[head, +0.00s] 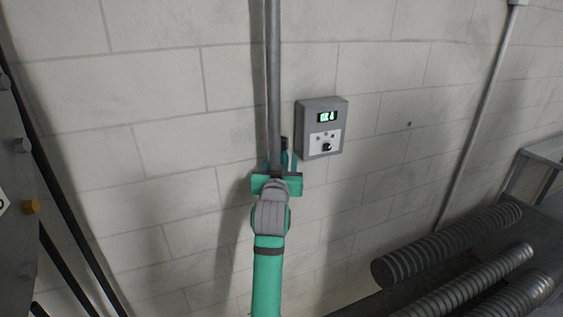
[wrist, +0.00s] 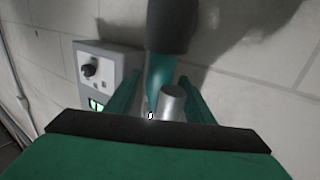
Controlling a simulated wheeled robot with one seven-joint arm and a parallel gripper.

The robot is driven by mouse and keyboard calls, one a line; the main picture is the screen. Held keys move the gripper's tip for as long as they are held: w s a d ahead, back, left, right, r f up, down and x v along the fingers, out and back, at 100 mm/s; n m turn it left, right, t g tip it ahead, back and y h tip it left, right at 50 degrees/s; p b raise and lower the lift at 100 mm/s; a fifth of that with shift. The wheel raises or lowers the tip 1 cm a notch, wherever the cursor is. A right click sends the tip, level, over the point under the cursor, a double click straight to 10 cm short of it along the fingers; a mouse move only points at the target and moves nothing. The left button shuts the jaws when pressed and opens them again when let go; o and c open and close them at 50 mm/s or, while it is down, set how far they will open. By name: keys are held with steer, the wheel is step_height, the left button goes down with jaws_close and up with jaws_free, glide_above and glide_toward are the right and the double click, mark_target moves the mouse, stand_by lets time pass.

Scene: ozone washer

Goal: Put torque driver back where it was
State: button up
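My gripper (head: 280,160) is at the wall just left of a grey wall box. Its two green fingers point toward the wall and stand apart. They also show in the wrist view (wrist: 160,84). Between them is the torque driver (wrist: 172,25), with a dark thick end and a narrower teal part. Slim gaps show beside it, so the fingers look open around it. In the head view only a small dark piece of the driver (head: 284,144) shows above the fingers. The palm hides the rest. I cannot tell what supports the driver.
A grey vertical pole (head: 273,80) comes down to my gripper. A short grey cylinder (wrist: 172,104) shows between the fingers. The wall box (head: 321,144) has a lit green display and a black knob. Ribbed hoses (head: 450,247) lie lower right. Dark equipment fills the left edge.

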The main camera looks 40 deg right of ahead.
steer(key=v, duration=1.2)
steer(key=s+a+f+n+t+y, duration=0.1)
steer(key=s+a+f+n+y, duration=0.15)
steer(key=a+f, duration=0.5)
steer(key=s+a+f+n+y, duration=0.1)
steer(key=s+a+f, duration=0.3)
steer(key=f, duration=0.7)
steer(key=s+a+f+n+t+y, duration=0.1)
steer(key=s+a+f+n+y, duration=0.1)
steer(key=a+f, duration=0.65)
steer(key=s+a+f+n+y, duration=0.1)
steer(key=s+a+f+y, duration=0.1)
steer(key=s+a+f, duration=0.4)
steer(key=s+a+f+n+y, duration=0.15)
steer(key=s+a, duration=0.25)
steer(key=s, duration=0.5)
steer(key=s+a+y, duration=0.1)
steer(key=s+a, duration=0.2)
steer(key=s, duration=0.5)
steer(key=s+a+y, duration=0.1)
steer(key=s+a, duration=0.2)
steer(key=s, duration=0.4)
steer(key=shift+s, duration=0.35)
